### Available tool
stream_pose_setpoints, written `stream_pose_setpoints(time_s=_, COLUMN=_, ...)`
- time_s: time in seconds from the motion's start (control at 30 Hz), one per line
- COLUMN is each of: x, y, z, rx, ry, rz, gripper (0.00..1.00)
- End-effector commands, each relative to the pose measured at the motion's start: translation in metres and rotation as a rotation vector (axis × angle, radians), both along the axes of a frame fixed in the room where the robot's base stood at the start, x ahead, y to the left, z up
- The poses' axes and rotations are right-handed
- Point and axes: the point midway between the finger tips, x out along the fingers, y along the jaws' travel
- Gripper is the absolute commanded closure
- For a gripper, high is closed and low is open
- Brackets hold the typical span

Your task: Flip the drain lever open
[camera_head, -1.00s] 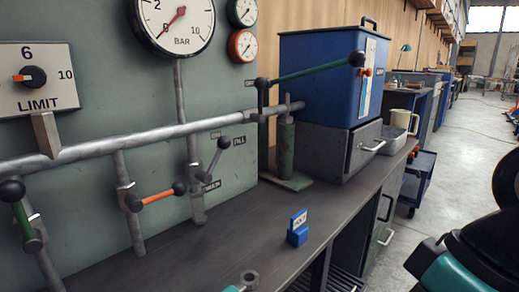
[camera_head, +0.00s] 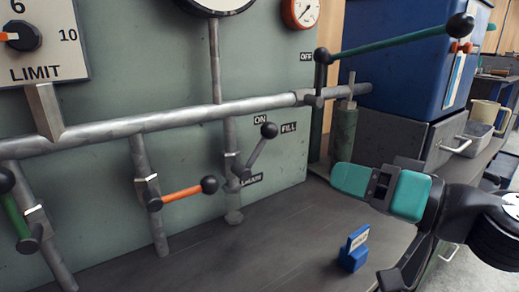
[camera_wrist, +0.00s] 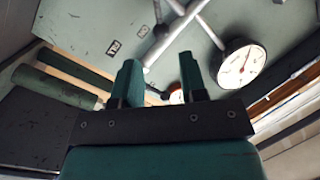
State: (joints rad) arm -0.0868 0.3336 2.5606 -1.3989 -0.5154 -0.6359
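A grey lever with a black ball end (camera_head: 258,150) slants up and right from its valve on a vertical pipe in the head view. A small label that seems to read DRAIN (camera_head: 250,180) is below it, and a FILL label (camera_head: 289,127) is right of its ball. My gripper (camera_head: 381,186) is to the right of this lever, in front of the bench and apart from the lever. In the wrist view my gripper (camera_wrist: 158,67) shows two teal fingers apart with nothing held between them. The panel and pipes lie beyond the fingertips.
An orange lever (camera_head: 183,194) and a green lever (camera_head: 18,218) are to the left. A long green lever (camera_head: 395,40) reaches out above my gripper. A blue sign block (camera_head: 354,250) stands on the bench (camera_head: 290,235).

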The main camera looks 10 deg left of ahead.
Motion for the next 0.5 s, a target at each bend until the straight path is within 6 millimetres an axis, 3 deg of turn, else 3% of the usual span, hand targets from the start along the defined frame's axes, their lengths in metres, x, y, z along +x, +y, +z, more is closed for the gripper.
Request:
stream_pose_setpoints(time_s=0.27, x=0.016, y=0.016, z=0.008, rx=0.028, ry=0.002, rz=-0.028, gripper=0.61)
stream_pose_setpoints(time_s=0.5, x=0.038, y=0.063, z=0.006, rx=0.025, ry=-0.004, rz=-0.023, gripper=0.61)
